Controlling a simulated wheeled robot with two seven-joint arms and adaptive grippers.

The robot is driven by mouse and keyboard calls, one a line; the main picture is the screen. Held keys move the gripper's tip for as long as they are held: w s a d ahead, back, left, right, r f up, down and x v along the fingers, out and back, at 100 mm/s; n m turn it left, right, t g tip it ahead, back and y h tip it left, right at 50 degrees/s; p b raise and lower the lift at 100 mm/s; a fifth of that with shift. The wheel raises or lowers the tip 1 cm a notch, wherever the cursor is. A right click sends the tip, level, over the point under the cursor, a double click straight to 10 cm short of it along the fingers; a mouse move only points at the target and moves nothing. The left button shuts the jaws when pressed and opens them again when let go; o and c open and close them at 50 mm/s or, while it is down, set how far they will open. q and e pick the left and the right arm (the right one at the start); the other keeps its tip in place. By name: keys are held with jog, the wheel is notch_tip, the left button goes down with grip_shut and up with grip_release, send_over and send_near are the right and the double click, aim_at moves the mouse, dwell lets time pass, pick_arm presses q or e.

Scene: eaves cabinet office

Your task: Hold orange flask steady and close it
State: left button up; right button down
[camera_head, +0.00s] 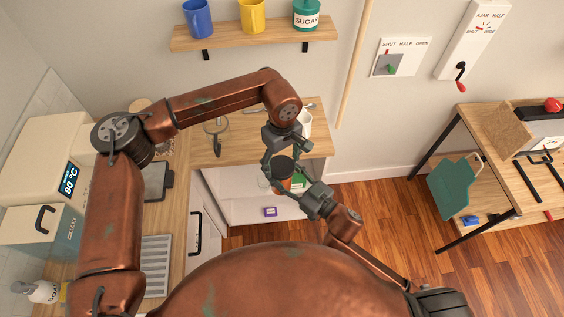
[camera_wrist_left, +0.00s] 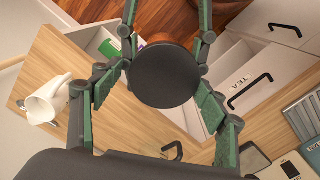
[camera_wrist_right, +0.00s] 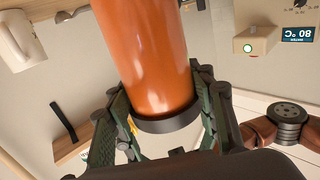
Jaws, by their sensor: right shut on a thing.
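The orange flask (camera_head: 286,184) stands between my two grippers in the head view, with a dark round lid (camera_head: 282,166) at its top end. The right wrist view shows its glossy orange body (camera_wrist_right: 150,60) and a dark band (camera_wrist_right: 167,122) at one end. My right gripper (camera_wrist_right: 165,105) is shut on the flask near that band. My left gripper (camera_wrist_left: 165,75) is open, with its fingers on both sides of the dark lid (camera_wrist_left: 165,76). I cannot tell whether the fingers touch the lid or how tightly the lid sits.
A wooden counter (camera_head: 235,148) lies behind the flask, with a white mug (camera_wrist_left: 45,100) on it. An open white drawer (camera_head: 235,205) lies below, holding a green-and-white item (camera_wrist_left: 110,48) and a purple one (camera_head: 270,212).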

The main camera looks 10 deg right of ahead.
pick_arm(q)
jog(key=shift+o, duration=0.9)
jog(key=shift+s, duration=0.1)
jog(key=shift+r, duration=0.1)
jog(key=shift+r, duration=2.2)
jog(key=shift+c, duration=0.4)
